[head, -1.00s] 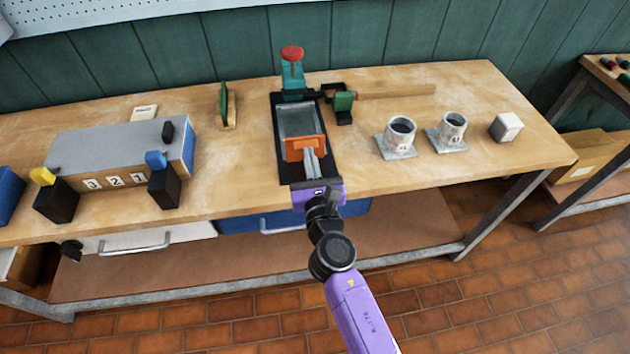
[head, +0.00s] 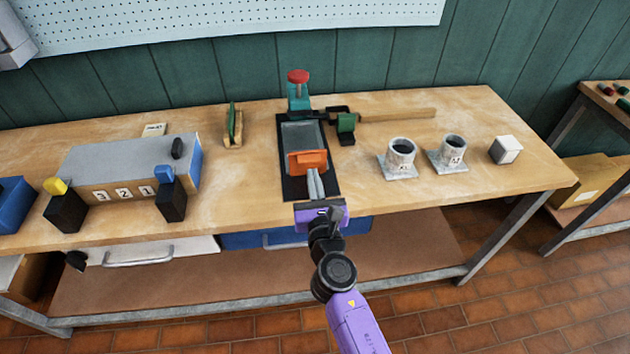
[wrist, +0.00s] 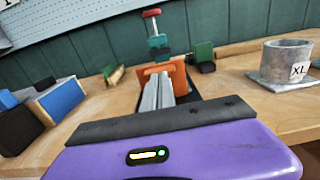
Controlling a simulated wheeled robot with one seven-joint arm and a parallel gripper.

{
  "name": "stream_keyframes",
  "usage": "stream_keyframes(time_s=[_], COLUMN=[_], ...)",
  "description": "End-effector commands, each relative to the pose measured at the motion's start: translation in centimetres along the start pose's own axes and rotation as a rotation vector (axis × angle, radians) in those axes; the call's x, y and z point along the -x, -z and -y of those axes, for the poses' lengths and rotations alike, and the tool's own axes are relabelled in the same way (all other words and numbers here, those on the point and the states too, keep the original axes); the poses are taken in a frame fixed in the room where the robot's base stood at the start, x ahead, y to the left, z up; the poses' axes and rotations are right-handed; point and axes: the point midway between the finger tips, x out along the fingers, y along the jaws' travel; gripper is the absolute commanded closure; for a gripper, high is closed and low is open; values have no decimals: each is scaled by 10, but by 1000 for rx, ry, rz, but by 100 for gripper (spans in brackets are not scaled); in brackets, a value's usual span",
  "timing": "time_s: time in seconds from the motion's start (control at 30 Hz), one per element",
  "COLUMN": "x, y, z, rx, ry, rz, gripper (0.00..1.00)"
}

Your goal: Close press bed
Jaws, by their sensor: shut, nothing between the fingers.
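The press bed (head: 302,136) is a grey tray on a black base plate (head: 289,187) on the workbench. An orange handle block (head: 308,161) stands at its near end, and it also shows in the wrist view (wrist: 177,72). The teal press (head: 298,97) with a red knob (head: 298,76) stands at the far end of the base. My gripper (head: 312,172) is shut and empty, its fingertips at the near face of the orange block. In the wrist view the fingers (wrist: 158,84) point at the block; whether they touch it I cannot tell.
A green clamp-like part (head: 346,123) sits close right of the base. Two grey cups (head: 401,158) (head: 453,151) and a white cube (head: 505,149) stand further right. A grey box with number tiles (head: 128,165) is at left.

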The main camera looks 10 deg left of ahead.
Motion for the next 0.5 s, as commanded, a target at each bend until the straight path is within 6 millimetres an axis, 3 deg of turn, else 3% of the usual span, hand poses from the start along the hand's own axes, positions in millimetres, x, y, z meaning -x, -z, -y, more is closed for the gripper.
stream_keyframes(time_s=[0.27,0.5], x=[26,61], y=[0,2], z=[0,-1], rx=[-2,-2], ry=[0,0], rz=[-3,-4], gripper=[100,100])
